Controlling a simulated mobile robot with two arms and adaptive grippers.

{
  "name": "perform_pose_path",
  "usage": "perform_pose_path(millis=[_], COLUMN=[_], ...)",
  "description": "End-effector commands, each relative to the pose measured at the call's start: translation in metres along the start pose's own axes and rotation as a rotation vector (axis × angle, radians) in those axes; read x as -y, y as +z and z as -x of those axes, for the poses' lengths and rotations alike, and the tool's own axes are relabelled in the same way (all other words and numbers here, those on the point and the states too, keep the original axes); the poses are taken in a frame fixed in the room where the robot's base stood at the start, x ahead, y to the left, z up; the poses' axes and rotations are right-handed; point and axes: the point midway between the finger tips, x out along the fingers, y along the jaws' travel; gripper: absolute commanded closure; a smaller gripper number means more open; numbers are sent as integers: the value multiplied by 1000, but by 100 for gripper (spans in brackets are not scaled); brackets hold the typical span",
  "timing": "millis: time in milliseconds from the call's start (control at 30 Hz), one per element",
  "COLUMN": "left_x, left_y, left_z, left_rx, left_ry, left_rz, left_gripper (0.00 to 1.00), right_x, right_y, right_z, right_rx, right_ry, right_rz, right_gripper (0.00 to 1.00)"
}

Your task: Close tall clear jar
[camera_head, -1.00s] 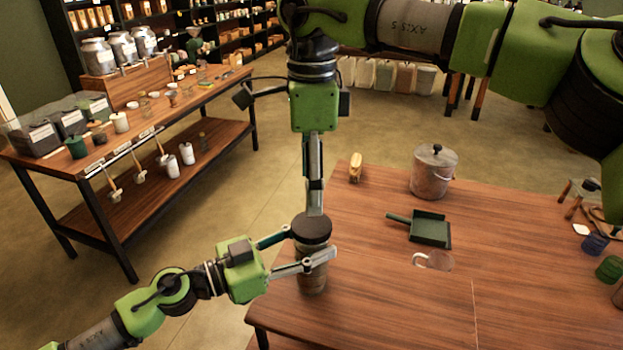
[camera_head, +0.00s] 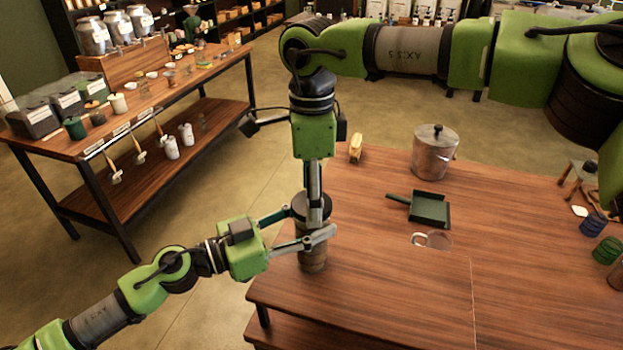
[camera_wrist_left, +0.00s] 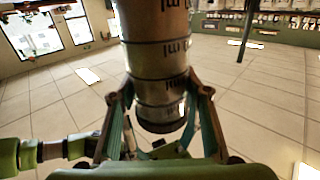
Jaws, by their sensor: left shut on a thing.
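The tall clear jar (camera_head: 311,250) stands upright at the left end of the wooden table, with brownish contents. Its dark round lid (camera_head: 300,207) is at the top of the jar; whether it is fully seated I cannot tell. My left gripper (camera_head: 308,233) comes in from the left and is shut around the jar's upper body. In the left wrist view, the jar (camera_wrist_left: 158,60) shows dark bands and sits between the two fingers. My right gripper (camera_head: 316,198) points straight down over the lid. Its fingers are seen edge-on, so their opening is hidden.
On the table (camera_head: 380,290) are a green dustpan (camera_head: 430,210), a glass mug (camera_head: 437,240), a metal canister (camera_head: 435,155) and a yellowish brush-like item (camera_head: 356,148). Coloured cups stand at the right edge. The table's front middle is clear. A stocked side table (camera_head: 215,75) stands at left.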

Motion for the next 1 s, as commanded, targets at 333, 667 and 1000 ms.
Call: perform_pose_path(millis=[333, 667, 1000], left_x=[0, 0, 0], left_y=[-1, -1, -1], left_z=[0, 0, 0], left_rx=[-1, -1, -1], left_ry=[0, 0, 1], left_rz=[0, 0, -1], left_gripper=[100, 100, 100], right_x=[0, 0, 0], right_y=[0, 0, 0], right_z=[-3, -3, -4], right_rx=[1, 1, 0], right_ry=[0, 0, 0], right_rz=[0, -24, -564], right_gripper=[38, 75, 75])
